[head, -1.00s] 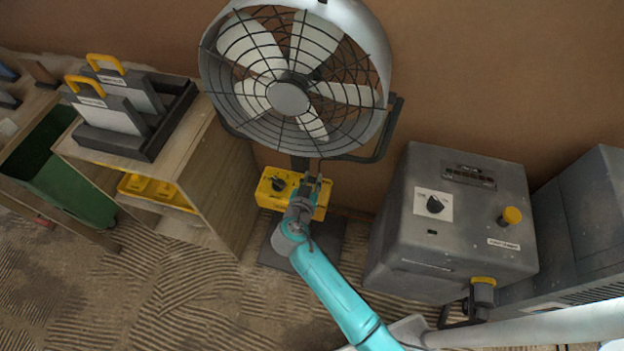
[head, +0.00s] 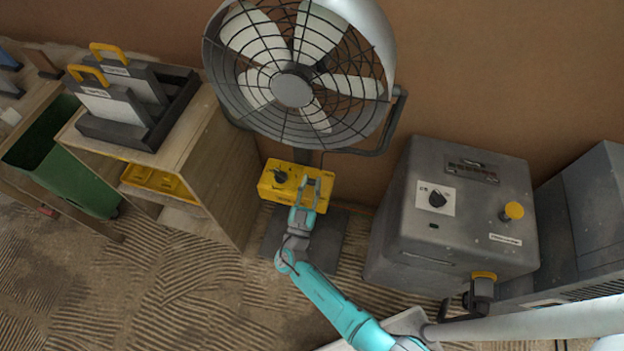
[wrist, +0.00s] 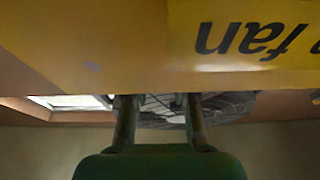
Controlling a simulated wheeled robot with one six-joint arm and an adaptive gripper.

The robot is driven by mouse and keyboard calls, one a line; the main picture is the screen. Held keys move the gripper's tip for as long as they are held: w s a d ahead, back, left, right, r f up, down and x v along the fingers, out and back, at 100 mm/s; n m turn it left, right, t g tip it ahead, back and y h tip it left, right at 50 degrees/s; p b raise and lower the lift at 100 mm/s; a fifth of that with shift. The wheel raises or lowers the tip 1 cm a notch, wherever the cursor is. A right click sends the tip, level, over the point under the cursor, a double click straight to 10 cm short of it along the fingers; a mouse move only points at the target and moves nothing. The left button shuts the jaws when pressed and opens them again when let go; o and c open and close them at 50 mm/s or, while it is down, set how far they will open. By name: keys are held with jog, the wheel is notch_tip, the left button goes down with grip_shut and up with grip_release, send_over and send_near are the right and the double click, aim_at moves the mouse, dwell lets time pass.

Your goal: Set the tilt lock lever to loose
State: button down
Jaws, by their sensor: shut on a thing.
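The yellow box (head: 268,190) with a dark knob (head: 280,176) stands below the round fan (head: 292,90). My gripper (head: 311,182) is at the right part of the box's face, its two fingers apart. In the wrist view the box (wrist: 100,40) fills the top, with upside-down lettering "fan" on a label (wrist: 250,40). My fingers (wrist: 159,100) reach its edge there, with the grille (wrist: 215,104) behind. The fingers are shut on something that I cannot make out. I cannot pick out the tilt lock lever in either view.
A grey control cabinet (head: 465,225) with a knob and yellow button stands at the right. A wooden shelf unit (head: 205,160) holding a dark tray of handled cases stands at the left, by a green bin (head: 65,165). Patterned floor (head: 150,290) lies open in front.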

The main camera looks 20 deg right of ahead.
jog(key=shift+s+a+f+t+h, duration=0.15)
jog(key=shift+s+f+t+h, duration=0.1)
jog(key=shift+t+h, duration=0.25)
dwell(0.3)
jog(key=c, duration=0.9)
grip_release()
jog(key=v, duration=1.2)
jog(key=shift+f, duration=0.1)
